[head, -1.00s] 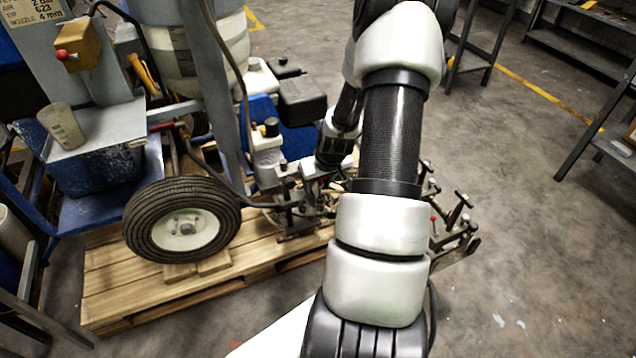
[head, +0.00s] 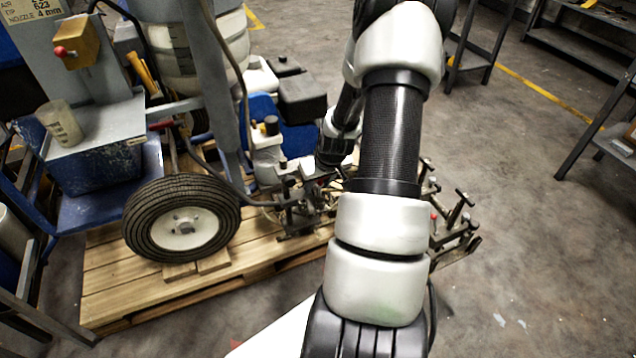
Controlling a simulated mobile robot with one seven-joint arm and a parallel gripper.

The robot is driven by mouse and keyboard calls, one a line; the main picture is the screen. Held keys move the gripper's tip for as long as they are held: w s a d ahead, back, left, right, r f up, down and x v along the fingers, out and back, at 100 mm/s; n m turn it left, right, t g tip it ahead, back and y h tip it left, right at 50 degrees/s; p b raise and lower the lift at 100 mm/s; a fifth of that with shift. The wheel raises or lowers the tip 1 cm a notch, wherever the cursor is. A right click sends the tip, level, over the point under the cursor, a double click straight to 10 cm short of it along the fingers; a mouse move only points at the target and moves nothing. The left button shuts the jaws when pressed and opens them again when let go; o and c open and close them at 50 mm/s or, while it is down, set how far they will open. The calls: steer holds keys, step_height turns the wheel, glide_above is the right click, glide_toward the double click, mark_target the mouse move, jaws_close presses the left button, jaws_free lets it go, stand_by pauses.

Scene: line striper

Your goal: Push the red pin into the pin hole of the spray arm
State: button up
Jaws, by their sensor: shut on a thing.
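My gripper (head: 327,175) is at the low metal parts of the line striper, behind and left of my large forearm. It is small and partly covered here. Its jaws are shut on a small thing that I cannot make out. The spray arm (head: 455,240) seems to be the dark metal bar with clamps reaching out to the right from behind my forearm. A small red spot (head: 433,216) shows on it; I cannot tell whether this is the red pin. The pin hole cannot be made out, and my forearm hides the middle of this area.
The striper's wheel (head: 182,219) stands on a wooden pallet (head: 130,290). A grey frame post, hose and engine block (head: 302,98) stand close to my gripper. A cup (head: 60,122) is on the left shelf. Dark metal racks stand at the right; the floor between is clear.

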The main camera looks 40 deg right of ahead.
mark_target(317, 191)
steer(key=shift+f+b, duration=0.35)
steer(key=shift+f, duration=0.95)
steer(key=shift+a+f, duration=0.1)
steer(key=shift+f, duration=0.05)
stand_by(0.6)
steer(key=shift+r, duration=0.35)
steer(key=shift+w+r, duration=0.1)
steer(key=shift+w, duration=0.25)
steer(key=shift+c, duration=0.5)
steer(key=shift+s+f, duration=0.2)
steer(key=shift+s, duration=0.15)
stand_by(1.9)
steer(key=shift+f, duration=0.2)
steer(key=shift+f, duration=0.3)
steer(key=shift+f, duration=0.3)
